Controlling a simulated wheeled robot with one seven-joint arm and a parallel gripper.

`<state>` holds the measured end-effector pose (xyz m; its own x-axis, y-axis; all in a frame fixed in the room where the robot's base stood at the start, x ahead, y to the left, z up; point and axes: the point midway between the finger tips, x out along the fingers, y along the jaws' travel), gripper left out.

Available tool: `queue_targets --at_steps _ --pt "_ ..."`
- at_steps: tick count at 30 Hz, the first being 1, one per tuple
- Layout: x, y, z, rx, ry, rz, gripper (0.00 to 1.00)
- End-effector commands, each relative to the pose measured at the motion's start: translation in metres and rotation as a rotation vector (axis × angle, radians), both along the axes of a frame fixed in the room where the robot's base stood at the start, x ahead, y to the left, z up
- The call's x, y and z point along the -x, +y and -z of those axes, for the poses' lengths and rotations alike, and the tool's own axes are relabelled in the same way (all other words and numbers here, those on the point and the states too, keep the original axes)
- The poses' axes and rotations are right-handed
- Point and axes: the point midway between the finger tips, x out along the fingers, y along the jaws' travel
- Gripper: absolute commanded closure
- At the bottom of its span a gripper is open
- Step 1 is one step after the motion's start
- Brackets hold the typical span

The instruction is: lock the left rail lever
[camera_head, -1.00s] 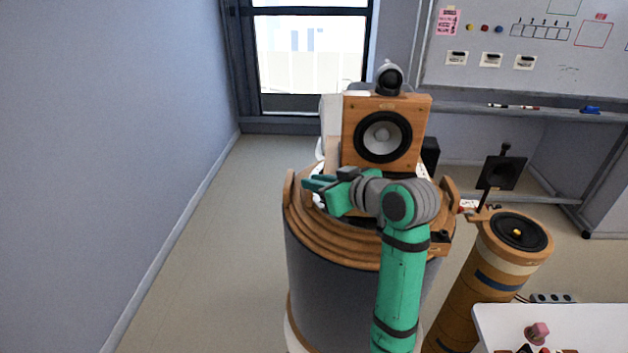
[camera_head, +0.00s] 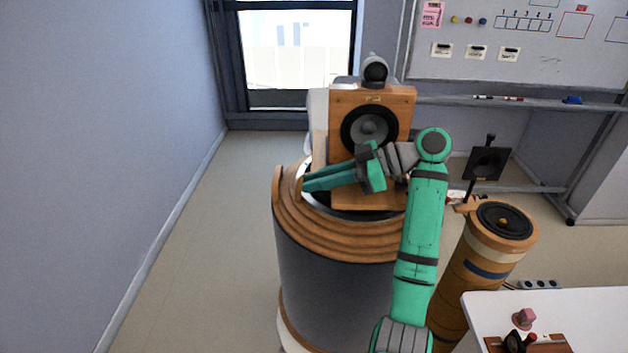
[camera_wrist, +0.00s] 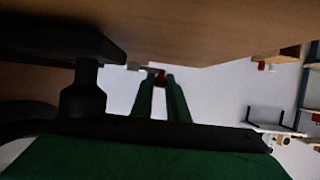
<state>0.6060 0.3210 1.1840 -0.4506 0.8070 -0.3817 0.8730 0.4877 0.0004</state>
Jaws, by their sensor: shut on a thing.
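The wooden speaker (camera_head: 345,112) with a round grey cone stands on the round, stepped wooden-topped drum (camera_head: 290,225). My gripper (camera_head: 304,184) reaches left across the speaker's lower front, its fingertips at the left side of the drum top. In the wrist view, my gripper (camera_wrist: 160,80) has its two green fingers close together around a small red part (camera_wrist: 160,76), which looks like the left rail lever's handle. The rest of the lever is hidden, so its locked state cannot be told. The speaker's wooden underside or face fills the top of the wrist view.
A tall wooden cylinder with a black round top (camera_head: 505,222) stands right of the drum. A white table (camera_head: 590,310) with small objects is at the lower right. A whiteboard (camera_head: 560,60) is behind. Floor at left is clear.

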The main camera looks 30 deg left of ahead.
Motion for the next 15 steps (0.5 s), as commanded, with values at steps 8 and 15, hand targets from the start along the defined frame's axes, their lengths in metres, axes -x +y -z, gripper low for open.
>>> queue_targets --at_steps 8,15 --pt "-0.0011 -0.0017 -0.0002 0.000 -0.001 -0.053 1.00" --pt "-0.0011 -0.0020 0.0001 0.001 -0.001 -0.057 1.00"
